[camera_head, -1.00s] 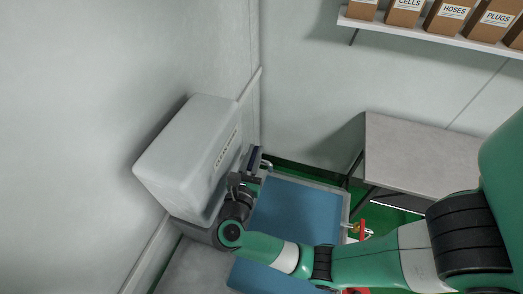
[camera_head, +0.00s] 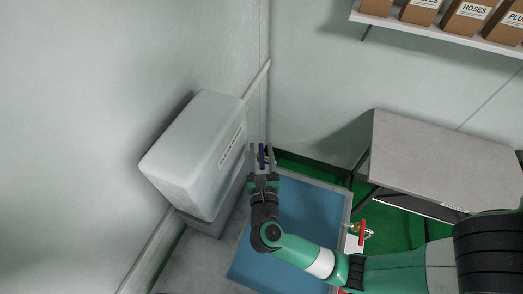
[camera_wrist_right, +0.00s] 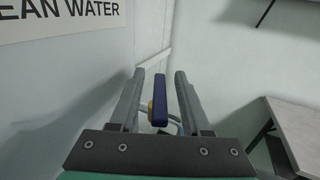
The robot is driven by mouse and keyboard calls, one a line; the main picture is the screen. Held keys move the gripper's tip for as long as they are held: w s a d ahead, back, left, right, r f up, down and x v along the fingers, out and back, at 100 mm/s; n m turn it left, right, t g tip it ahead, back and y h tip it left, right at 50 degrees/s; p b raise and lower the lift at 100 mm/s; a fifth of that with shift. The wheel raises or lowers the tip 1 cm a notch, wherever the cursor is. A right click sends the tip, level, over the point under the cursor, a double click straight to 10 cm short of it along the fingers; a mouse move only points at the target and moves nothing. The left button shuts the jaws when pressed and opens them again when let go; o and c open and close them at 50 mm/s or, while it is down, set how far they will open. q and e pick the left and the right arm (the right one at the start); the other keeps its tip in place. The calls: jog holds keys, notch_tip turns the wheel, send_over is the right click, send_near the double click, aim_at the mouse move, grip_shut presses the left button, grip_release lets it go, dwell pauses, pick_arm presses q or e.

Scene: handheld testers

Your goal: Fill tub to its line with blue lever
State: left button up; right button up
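The blue lever (camera_head: 262,154) sits by the right side of the pale water tank (camera_head: 193,155), above the back corner of the blue tub (camera_head: 300,225). My right gripper (camera_head: 261,148) is open, its fingers pointing toward the back wall on either side of the lever. In the right wrist view, the lever (camera_wrist_right: 159,101) stands upright between the two fingers (camera_wrist_right: 160,80), with a gap on each side. A brass-coloured part shows beside it, and part of a curved pipe behind. My right arm hides part of the tub. No fill line or water level can be made out. My left gripper is out of view.
A red-handled brass valve (camera_head: 361,231) is at the tub's right side. A grey table (camera_head: 440,160) stands at the right. A shelf (camera_head: 440,35) with labelled boxes is on the back wall. The tank's label (camera_wrist_right: 60,17) partly reads "EAN WATER".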

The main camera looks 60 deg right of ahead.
jog(key=shift+a, duration=0.1)
jog(key=v, duration=1.1)
jog(key=shift+s+p, duration=0.2)
jog(key=shift+p, duration=0.1)
jog(key=shift+a, duration=0.15)
